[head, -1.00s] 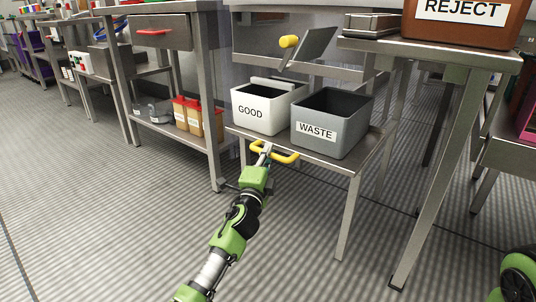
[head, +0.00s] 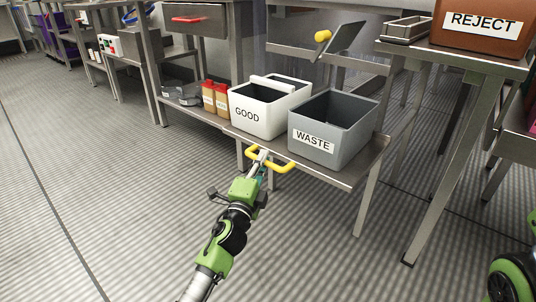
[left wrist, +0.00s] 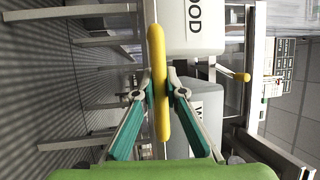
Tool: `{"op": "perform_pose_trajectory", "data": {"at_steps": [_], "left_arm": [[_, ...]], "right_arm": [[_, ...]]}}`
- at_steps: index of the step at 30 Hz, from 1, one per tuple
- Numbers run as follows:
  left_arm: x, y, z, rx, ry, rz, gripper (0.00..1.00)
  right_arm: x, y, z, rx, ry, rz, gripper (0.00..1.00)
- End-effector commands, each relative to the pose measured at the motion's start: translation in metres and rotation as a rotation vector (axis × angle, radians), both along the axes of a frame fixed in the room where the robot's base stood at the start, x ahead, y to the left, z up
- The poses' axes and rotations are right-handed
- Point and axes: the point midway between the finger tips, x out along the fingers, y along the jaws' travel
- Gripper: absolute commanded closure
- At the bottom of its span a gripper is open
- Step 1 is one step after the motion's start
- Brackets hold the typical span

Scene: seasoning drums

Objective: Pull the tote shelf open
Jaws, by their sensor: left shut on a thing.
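The tote shelf (head: 352,178) is a low metal shelf with a yellow handle (head: 281,166) on its front edge. It carries a white tote marked GOOD (head: 248,117) and a grey tote marked WASTE (head: 320,152), side by side. My left gripper (head: 262,156) is at the handle, shut on its bar. In the left wrist view, the yellow handle (left wrist: 158,80) runs between the two fingers of the left gripper (left wrist: 160,88). My right gripper is not in view.
A brown REJECT bin (head: 480,27) stands on a metal table (head: 450,62) at right. A bench with a red-handled drawer (head: 187,19) is at left, with orange-labelled containers (head: 215,98) on its lower shelf. A yellow-ended lever (head: 322,36) is above the totes. The floor in front is clear.

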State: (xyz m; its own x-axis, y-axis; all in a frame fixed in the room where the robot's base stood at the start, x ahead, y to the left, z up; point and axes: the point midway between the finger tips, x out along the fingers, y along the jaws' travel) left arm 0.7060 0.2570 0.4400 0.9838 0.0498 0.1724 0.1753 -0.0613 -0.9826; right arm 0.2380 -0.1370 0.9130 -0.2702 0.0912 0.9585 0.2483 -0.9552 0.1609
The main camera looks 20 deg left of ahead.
Motion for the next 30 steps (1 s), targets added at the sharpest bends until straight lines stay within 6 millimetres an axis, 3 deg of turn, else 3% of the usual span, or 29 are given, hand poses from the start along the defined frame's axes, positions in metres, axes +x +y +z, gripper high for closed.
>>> {"op": "perform_pose_trajectory", "data": {"at_steps": [17,18,19,30], "left_arm": [[-0.0062,0.0019,-0.0009,-0.001,0.001,0.0,1.0],[-0.0062,0.0019,-0.0009,-0.001,0.001,0.0,0.79],[-0.0062,0.0019,-0.0009,-0.001,0.001,0.0,0.71],[-0.0075,0.0019,-0.0006,-0.001,0.0,0.0,0.71]], "right_arm": [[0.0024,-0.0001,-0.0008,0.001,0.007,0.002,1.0],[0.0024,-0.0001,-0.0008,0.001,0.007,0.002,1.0],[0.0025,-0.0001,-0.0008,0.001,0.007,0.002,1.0],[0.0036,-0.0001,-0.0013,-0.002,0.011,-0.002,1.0]]}}
